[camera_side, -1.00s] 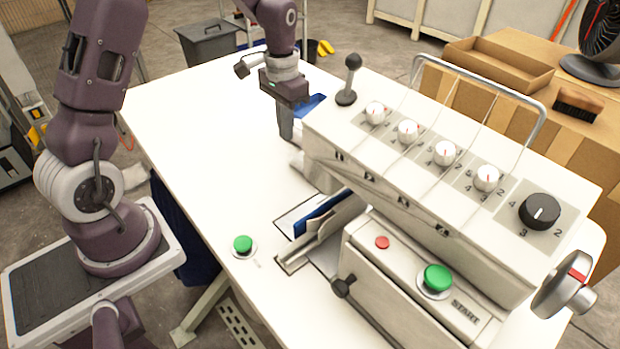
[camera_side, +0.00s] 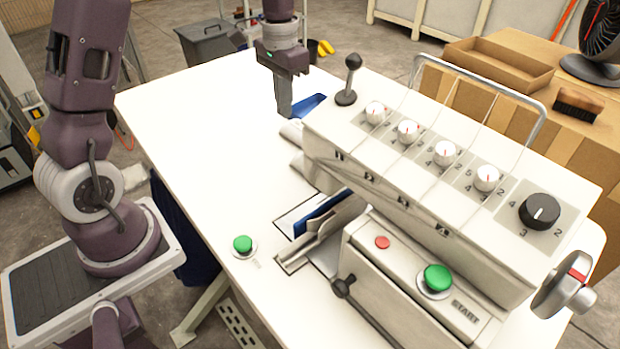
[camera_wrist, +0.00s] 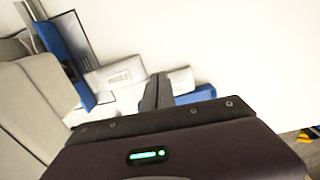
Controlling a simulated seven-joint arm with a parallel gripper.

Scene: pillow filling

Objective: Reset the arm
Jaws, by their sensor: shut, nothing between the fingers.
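My gripper (camera_side: 284,112) points down above the far part of the white table (camera_side: 200,130), at the left of the filling machine's far end. Its fingers are together with nothing between them. In the wrist view, the gripper (camera_wrist: 157,78) also shows as closed dark fingers in front of white parts and a blue piece (camera_wrist: 195,95). The filling machine (camera_side: 400,190) fills the right of the table. Its black-knobbed lever (camera_side: 353,62) stands upright. My fingertips hide part of what lies beyond them.
Green buttons sit on the table (camera_side: 243,243) and on the machine panel (camera_side: 437,277), with a red button (camera_side: 382,242) nearby. A blue part (camera_side: 325,213) sits in a slot by the machine. The table's left and middle are clear. A cardboard box (camera_side: 498,70) stands behind.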

